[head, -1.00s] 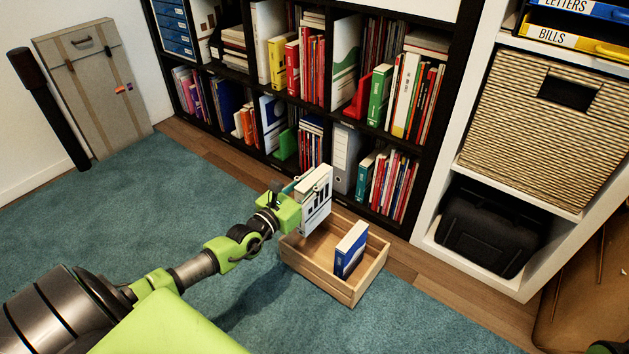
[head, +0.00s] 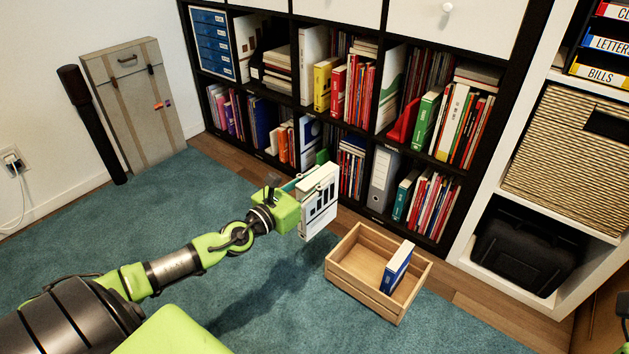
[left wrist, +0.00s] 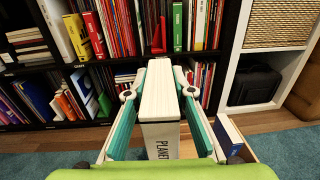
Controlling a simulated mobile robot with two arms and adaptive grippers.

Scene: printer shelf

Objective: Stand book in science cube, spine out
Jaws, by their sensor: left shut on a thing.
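A white book (head: 320,206) with a dark pattern on its cover is held in my left gripper (head: 297,190), above the carpet and in front of the shelf. In the left wrist view the book (left wrist: 158,100) stands between the two teal-padded fingers, with its spine facing the camera and dark letters starting "PLANE". The lower end of the lettering is cut off by the gripper body. The dark cube shelf (head: 365,150) is beyond the book. The cube labels are too small to read surely, so I cannot tell which is the science cube.
A wooden crate (head: 343,278) with a blue book (head: 396,266) stands on the carpet, right of the held book. A grey binder (head: 381,180) and several books fill the lower cubes. A white shelf with a black case (head: 525,245) is at right.

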